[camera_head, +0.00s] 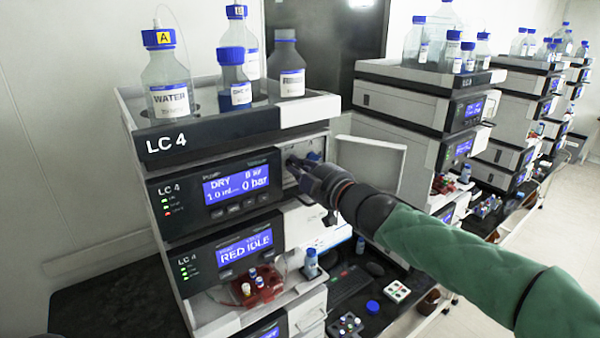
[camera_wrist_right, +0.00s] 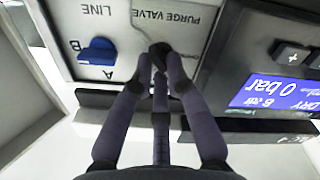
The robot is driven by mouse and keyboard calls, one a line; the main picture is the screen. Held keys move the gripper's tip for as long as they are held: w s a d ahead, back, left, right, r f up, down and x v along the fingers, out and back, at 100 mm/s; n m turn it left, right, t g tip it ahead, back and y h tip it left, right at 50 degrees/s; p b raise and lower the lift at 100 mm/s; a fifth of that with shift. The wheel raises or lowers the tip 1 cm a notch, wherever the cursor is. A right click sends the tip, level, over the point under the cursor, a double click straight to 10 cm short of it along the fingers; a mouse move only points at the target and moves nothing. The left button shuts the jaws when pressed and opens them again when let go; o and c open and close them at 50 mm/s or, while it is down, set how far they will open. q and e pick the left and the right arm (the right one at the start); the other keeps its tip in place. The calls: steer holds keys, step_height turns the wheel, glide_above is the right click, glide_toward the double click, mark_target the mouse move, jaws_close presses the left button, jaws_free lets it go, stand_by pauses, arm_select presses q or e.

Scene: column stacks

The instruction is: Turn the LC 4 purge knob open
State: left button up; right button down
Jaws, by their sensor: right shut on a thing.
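The LC 4 stack (camera_head: 166,142) stands at the left in the head view, its pump module (camera_head: 170,205) reading "DRY" and "0 bar". The wrist view shows the dark purge knob (camera_wrist_right: 158,47) below the "PURGE VALVE" label, mostly hidden by my fingers. A blue line selector knob (camera_wrist_right: 98,50), marked A and B, sits beside it, apart from the fingers. My right gripper (camera_wrist_right: 160,62) is shut on the purge knob; it also shows in the head view (camera_head: 297,168) at the pump's right end. The knob's angle is hard to tell.
A white door (camera_head: 369,167) stands open to the right of the pump, close to my right arm. Bottles, including a WATER bottle (camera_head: 168,85), stand in the top tray. Small items, such as a white block (camera_head: 396,291), lie on the dark bench (camera_head: 105,295).

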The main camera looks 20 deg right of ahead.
steer(key=n+b, duration=0.2)
steer(key=n, duration=0.3)
steer(key=shift+a+f+n, duration=0.1)
steer(key=shift+n, duration=0.2)
steer(key=shift+a+n+b, duration=0.1)
steer(key=shift+n+b, duration=0.5)
steer(key=shift+n, duration=1.6)
steer(key=c, duration=1.2)
jaws_free()
steer(key=shift+s, duration=0.1)
steer(key=v, duration=1.2)
